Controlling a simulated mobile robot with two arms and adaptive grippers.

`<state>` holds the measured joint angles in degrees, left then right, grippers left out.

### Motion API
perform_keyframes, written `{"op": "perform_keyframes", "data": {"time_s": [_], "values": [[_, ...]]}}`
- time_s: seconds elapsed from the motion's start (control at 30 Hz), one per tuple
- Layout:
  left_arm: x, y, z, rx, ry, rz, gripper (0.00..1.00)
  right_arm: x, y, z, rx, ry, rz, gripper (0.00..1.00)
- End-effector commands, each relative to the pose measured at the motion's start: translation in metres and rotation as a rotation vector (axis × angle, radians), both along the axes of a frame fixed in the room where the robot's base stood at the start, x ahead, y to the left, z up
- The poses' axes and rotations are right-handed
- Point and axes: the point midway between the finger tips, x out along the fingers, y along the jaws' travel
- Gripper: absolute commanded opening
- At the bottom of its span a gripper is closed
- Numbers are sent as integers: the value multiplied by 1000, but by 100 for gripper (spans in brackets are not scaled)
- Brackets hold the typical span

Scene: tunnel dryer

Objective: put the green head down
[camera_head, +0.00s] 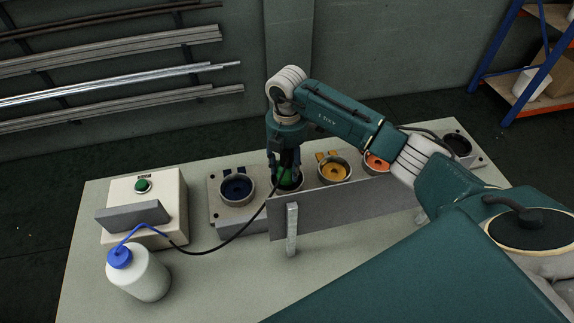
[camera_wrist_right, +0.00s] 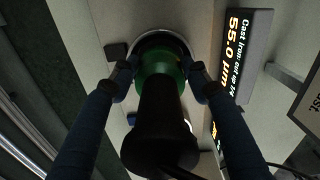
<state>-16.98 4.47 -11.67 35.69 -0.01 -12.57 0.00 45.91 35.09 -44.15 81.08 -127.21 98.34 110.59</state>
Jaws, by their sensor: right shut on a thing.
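My right gripper (camera_head: 286,160) is shut on the green head (camera_head: 289,184), at the second round cup from the left in the row on the bench. In the right wrist view, the fingers (camera_wrist_right: 160,73) close on both sides of the green head (camera_wrist_right: 158,64), which has a black body toward the camera. Its far end is at a round pale-rimmed cup (camera_wrist_right: 163,35). I cannot tell whether it touches the bottom. A black cable runs from the head area to the left. My left gripper is not in view.
Blue (camera_head: 237,187), yellow (camera_head: 333,171) and orange (camera_head: 376,162) cups flank it, with a dark cup (camera_head: 457,145) far right. A grey panel (camera_head: 325,207) stands in front. A green-button box (camera_head: 143,197) and a white bottle (camera_head: 139,276) stand left. The wrist view shows a display (camera_wrist_right: 238,70) reading 55.0 µm.

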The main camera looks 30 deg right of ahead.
Motion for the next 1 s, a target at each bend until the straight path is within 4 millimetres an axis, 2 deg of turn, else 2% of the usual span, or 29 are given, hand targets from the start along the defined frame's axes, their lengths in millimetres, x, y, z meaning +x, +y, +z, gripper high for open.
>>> {"op": "perform_keyframes", "data": {"time_s": [0.13,0.47,0.5,0.6,0.87,1.0], "values": [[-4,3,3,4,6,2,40,2,0,-8,0,-6,0,0],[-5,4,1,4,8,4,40,2,0,-11,0,-6,0,0],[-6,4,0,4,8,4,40,0,0,-13,-1,-1,0,48],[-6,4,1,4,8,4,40,0,0,-13,-1,-1,0,65],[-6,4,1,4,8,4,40,0,-1,-12,-1,-1,0,65],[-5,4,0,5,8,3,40,1,0,-5,0,-4,0,65]]}}
